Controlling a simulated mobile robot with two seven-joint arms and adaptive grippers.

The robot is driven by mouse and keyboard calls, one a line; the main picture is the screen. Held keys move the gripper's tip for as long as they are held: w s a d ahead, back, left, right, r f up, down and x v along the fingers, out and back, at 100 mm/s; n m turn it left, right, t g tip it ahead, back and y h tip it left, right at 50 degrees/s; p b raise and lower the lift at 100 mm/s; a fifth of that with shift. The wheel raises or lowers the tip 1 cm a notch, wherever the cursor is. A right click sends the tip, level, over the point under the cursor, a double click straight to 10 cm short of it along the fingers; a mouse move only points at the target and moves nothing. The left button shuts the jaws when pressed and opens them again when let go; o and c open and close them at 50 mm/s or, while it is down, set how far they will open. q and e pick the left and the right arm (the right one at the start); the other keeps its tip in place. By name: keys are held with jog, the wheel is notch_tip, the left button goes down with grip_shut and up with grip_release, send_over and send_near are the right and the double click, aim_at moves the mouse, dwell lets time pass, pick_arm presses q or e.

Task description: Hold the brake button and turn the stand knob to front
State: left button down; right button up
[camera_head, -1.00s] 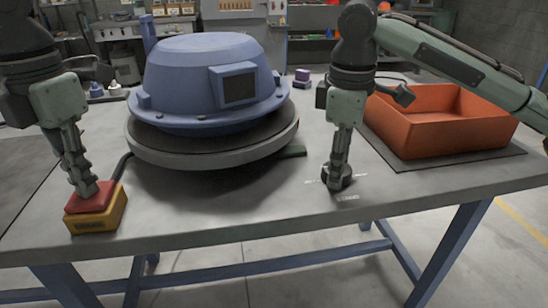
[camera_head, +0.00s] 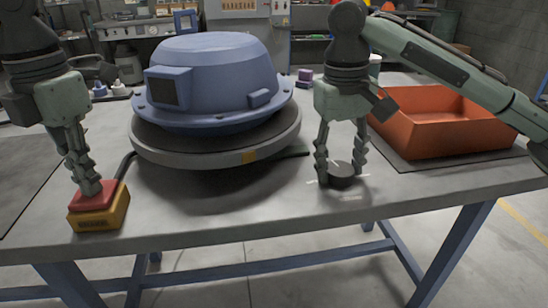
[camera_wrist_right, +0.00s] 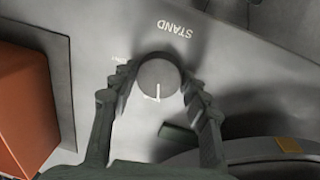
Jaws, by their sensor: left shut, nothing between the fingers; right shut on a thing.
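The red brake button (camera_head: 88,202) sits on a yellow box (camera_head: 98,222) at the table's left front. My left gripper (camera_head: 91,188) is shut and empty, its fingertips pointing down onto the button. The round dark stand knob (camera_head: 343,180) is on the table top at right. My right gripper (camera_head: 341,170) is shut on it, one finger on each side. In the right wrist view the knob (camera_wrist_right: 158,80) shows a white pointer line toward the picture's bottom, beside a STAND label (camera_wrist_right: 175,29). The blue hood (camera_head: 215,65) rests on the round grey stand (camera_head: 180,150), its dark window facing front left.
An orange crate (camera_head: 450,137) stands on a dark mat (camera_head: 420,163) at right, behind my right arm. The stand has an orange mark (camera_head: 249,157) on its front rim. The front strip of table between the grippers is clear.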

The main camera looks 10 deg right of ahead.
pick_arm(q)
jog(key=shift+f, duration=0.15)
pick_arm(e)
jog(key=shift+m, duration=1.5)
jog(key=o, duration=1.2)
jog(key=shift+c, duration=0.2)
notch_tip(320, 180, up, 12)
jog(key=a, duration=0.1)
jog(key=shift+w, duration=0.1)
pick_arm(q)
jog(key=shift+r+p, duration=2.45)
jog(key=shift+r, duration=1.25)
pick_arm(e)
notch_tip(320, 180, up, 5)
send_over(334, 169)
jog(key=shift+f, duration=0.15)
